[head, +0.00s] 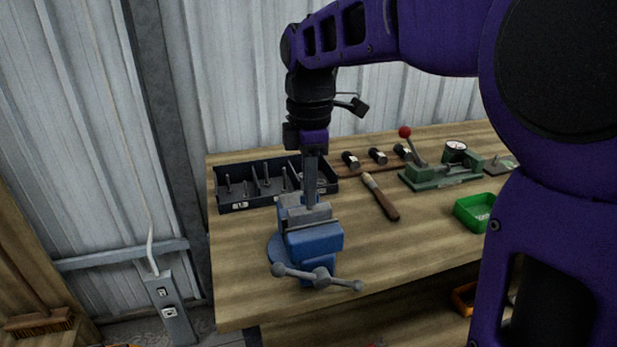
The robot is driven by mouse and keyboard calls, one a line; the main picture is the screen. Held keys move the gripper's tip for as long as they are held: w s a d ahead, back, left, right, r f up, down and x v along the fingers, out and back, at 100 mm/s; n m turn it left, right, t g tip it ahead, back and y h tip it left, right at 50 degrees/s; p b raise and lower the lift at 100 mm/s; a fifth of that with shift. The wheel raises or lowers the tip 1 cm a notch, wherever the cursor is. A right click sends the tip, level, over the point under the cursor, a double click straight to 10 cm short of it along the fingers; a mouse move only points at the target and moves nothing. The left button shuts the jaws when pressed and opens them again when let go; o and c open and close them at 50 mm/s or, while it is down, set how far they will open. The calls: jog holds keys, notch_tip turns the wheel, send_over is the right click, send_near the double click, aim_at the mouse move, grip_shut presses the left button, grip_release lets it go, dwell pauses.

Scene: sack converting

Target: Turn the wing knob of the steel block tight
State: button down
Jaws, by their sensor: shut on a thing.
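A blue vise (315,244) stands at the near left of the wooden bench, its grey handle bar (320,278) towards me. A grey steel block (304,214) shows at the vise's jaws; where it ends and the jaws begin is hard to tell. My gripper (311,202) points straight down over the block. Its fingers are shut on the wing knob at the top of the block. The knob itself is hidden by the fingers, so its angle cannot be seen.
A dark bin (240,206) with upright pins stands close behind the vise. A wooden-handled tool (381,196) lies to the right. Farther right are a green fixture (440,176) with a red-balled lever and a green tray (470,214). The bench's front right is clear.

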jog(key=m+p, duration=0.2)
jog(key=m, duration=0.1)
jog(key=shift+r, duration=0.15)
jog(key=m+p, duration=0.2)
jog(key=m, duration=0.1)
jog(key=shift+m, duration=0.4)
jog(key=m+p, duration=0.2)
jog(key=m, duration=0.4)
jog(key=m+p, duration=0.1)
jog(key=m, duration=0.4)
jog(key=shift+m+p, duration=0.8)
jog(key=shift+m, duration=1.8)
jog(key=c, duration=0.9)
grip_release()
jog(key=shift+c, duration=0.2)
